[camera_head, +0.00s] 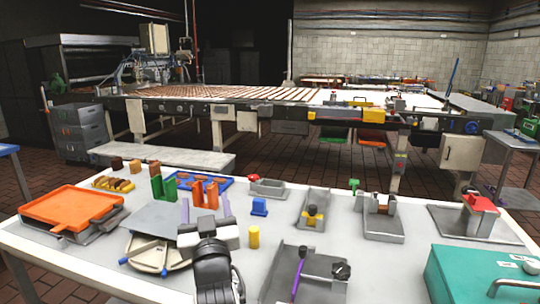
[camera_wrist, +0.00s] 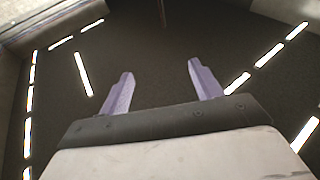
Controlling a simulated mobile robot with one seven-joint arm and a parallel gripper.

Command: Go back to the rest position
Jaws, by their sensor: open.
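My gripper (camera_head: 205,207) is above the front part of the white table (camera_head: 385,275), over the left middle of it in the head view. Its two purple fingers point away from me and stand apart, with nothing between them. In the wrist view my gripper (camera_wrist: 160,85) is also open and empty, with a dark ceiling and bright lamp strips behind the fingers. My arm hides part of the table below it.
An orange tray (camera_head: 70,207) lies at the left, beside a grey plate (camera_head: 165,219). Green blocks (camera_head: 163,188), a yellow cylinder (camera_head: 254,237) and a blue block (camera_head: 259,207) stand nearby. Grey fixtures (camera_head: 313,210) and a teal box (camera_head: 480,275) are at the right. A conveyor (camera_head: 270,95) stands behind.

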